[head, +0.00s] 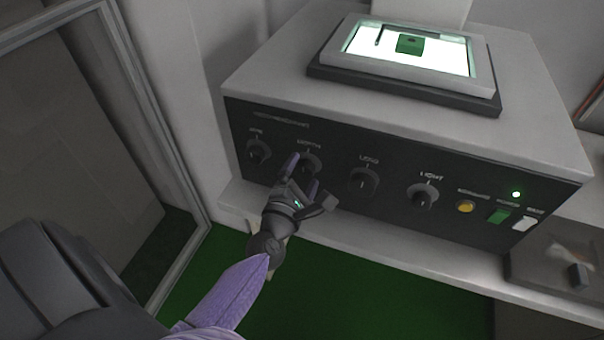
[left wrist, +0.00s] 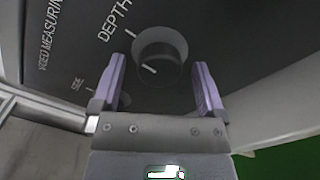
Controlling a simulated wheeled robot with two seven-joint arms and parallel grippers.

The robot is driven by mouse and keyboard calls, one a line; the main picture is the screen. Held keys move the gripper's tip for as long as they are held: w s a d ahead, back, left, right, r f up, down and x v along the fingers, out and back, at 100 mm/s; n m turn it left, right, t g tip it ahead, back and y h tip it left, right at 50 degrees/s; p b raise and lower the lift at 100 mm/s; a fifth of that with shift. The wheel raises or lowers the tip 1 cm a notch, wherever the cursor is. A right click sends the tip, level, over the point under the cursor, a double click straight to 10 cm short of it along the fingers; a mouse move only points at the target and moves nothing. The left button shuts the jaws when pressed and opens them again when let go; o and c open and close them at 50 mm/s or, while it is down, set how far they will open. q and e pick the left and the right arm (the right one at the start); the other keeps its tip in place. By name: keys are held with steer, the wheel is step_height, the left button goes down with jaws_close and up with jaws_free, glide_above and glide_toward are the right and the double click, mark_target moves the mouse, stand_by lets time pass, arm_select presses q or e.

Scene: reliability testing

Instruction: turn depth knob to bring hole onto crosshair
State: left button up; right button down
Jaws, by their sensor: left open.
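The depth knob (head: 308,165) is a dark round knob on the machine's black front panel, second from the left, partly hidden by my gripper. In the left wrist view the depth knob (left wrist: 158,58) shows a pale pointer line below the DEPTH label. My left gripper (head: 303,176) is open, its purple fingers (left wrist: 160,88) on either side of the knob's near side; I cannot tell if they touch it. The lit screen (head: 450,58) on top shows a green block (head: 410,44) with a small dark spot; a crosshair is too small to make out. My right gripper is not in view.
Other knobs sit along the panel: the side knob (head: 258,151) at left, the lens knob (head: 364,181) and the light knob (head: 422,196) at right. A yellow button (head: 465,206), a green button (head: 498,215) and a white button (head: 525,222) follow. A framed glass panel (head: 165,130) stands at left.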

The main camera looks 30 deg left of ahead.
arm_select(q)
steer(key=c, duration=0.9)
steer(key=shift+c, duration=1.4)
jaws_close()
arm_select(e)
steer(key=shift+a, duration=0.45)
arm_select(q)
steer(key=shift+m, duration=0.3)
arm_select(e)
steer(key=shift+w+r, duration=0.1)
